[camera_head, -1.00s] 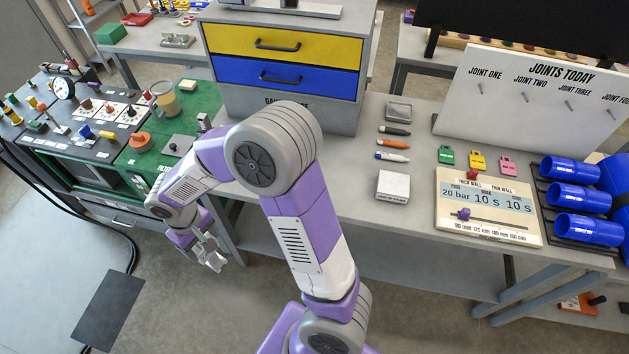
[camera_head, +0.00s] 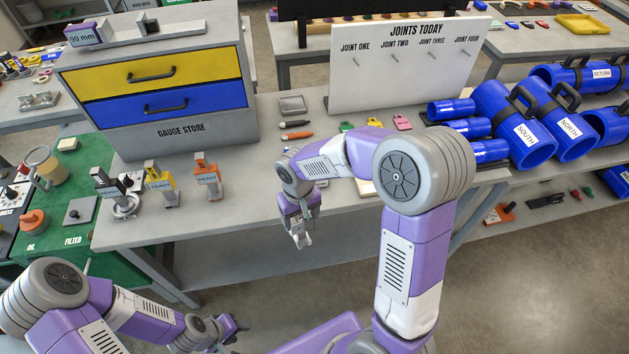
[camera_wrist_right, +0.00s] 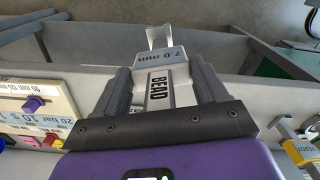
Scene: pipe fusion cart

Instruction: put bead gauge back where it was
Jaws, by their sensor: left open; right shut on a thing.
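The bead gauge (camera_wrist_right: 160,80) is a pale grey piece marked "BEAD" and "7.0 mm". My right gripper (camera_head: 300,240) is shut on it, with a dark finger on each side in the right wrist view (camera_wrist_right: 157,88). In the head view the gripper hangs at the bench's front edge, and the gauge is small and hard to make out there. My left gripper (camera_head: 232,330) is open and empty at the bottom, low in front of the bench. The grey cabinet labelled "GAUGE STORE" (camera_head: 190,132) stands on the bench at left.
Black (camera_head: 113,192), yellow (camera_head: 160,184) and orange (camera_head: 207,178) gauges marked "READY" stand before the cabinet. Bare bench top (camera_head: 240,205) lies right of them. Pens (camera_head: 296,136), a "JOINTS TODAY" board (camera_head: 400,75) and blue pipes (camera_head: 500,120) are further right.

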